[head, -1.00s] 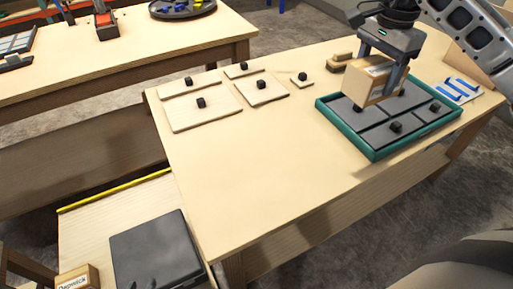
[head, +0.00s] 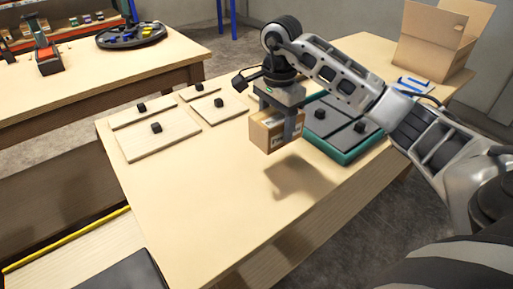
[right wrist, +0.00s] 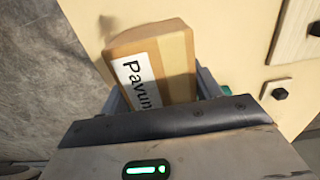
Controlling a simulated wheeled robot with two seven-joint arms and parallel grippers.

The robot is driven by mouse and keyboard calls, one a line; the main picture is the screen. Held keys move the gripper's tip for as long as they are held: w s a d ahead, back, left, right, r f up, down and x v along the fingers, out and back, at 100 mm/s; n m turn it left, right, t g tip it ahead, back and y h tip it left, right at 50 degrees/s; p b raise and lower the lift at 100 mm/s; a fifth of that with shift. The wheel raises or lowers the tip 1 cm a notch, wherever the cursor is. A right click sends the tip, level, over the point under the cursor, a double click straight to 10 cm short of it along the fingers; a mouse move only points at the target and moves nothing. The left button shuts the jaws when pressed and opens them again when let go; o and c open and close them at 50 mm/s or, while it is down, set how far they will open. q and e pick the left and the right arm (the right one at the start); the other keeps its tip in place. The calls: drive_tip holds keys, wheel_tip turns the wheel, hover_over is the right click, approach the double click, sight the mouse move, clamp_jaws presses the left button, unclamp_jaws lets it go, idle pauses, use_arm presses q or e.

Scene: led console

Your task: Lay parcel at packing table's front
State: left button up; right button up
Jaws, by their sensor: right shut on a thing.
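The parcel (head: 272,132) is a small brown cardboard box with a white label. In the right wrist view the parcel (right wrist: 165,60) shows label letters reading "Pavun". My right gripper (head: 292,122) is shut on the parcel and holds it above the packing table (head: 200,195). A shadow lies on the tabletop below and to the right of the parcel, so it is clear of the surface. The bare wood of the table's near part lies in front of the parcel. My left gripper is not in view.
A green-rimmed tray (head: 345,156) with dark panels stands right of the parcel, partly behind my right arm. Wooden boards with black knobs (head: 157,143) lie at the table's left. An open cardboard box (head: 440,40) stands at the far right. The near middle is bare.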

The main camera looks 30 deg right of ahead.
sight(259, 115)
drive_tip(key=a+f, duration=0.1)
drive_tip(key=w+a+f, duration=0.1)
drive_tip(key=a+f, duration=0.1)
drive_tip(key=f, duration=0.1)
drive_tip(key=shift+w+f, duration=0.1)
drive_tip(key=shift+w, duration=0.15)
drive_tip(key=f, duration=0.1)
drive_tip(key=f+p, duration=0.1)
drive_tip(key=f, duration=0.1)
drive_tip(key=shift+w+a+f, duration=0.1)
drive_tip(key=shift+w+a, duration=0.05)
drive_tip(key=shift+a, duration=0.2)
drive_tip(key=shift+d+f, duration=0.1)
drive_tip(key=shift+f, duration=0.3)
drive_tip(key=shift+f, duration=0.1)
drive_tip(key=o, duration=1.2)
wheel_tip(259, 115, up, 12)
drive_tip(key=shift+r, duration=0.1)
